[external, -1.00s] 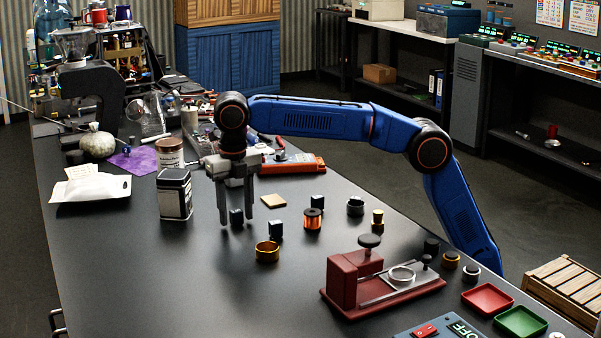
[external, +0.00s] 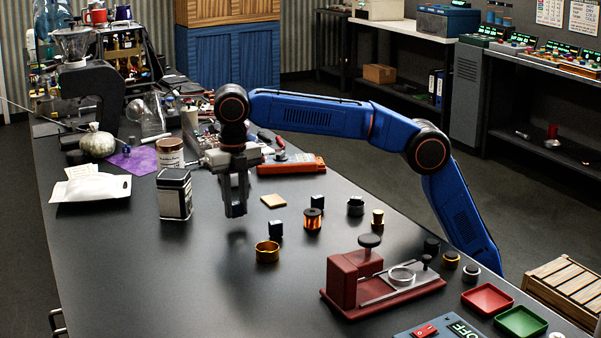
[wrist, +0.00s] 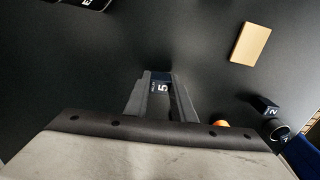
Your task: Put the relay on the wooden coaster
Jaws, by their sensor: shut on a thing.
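My gripper (external: 236,211) is shut on a small dark block, the relay (wrist: 161,84), whose top shows a white "5" in the wrist view. In the external view the fingers mostly hide it, and it hangs a little above the black table. The wooden coaster (external: 273,201), a flat light-brown square, lies bare on the table to the right of my gripper. It also shows at the upper right of the wrist view (wrist: 250,44).
Similar dark blocks (external: 276,229) (external: 317,201) stand near a copper coil (external: 313,220) and a brass ring (external: 267,252). A dark tin (external: 174,194) stands left of my gripper. A red clamp fixture (external: 355,282) is at front right. The table between gripper and coaster is clear.

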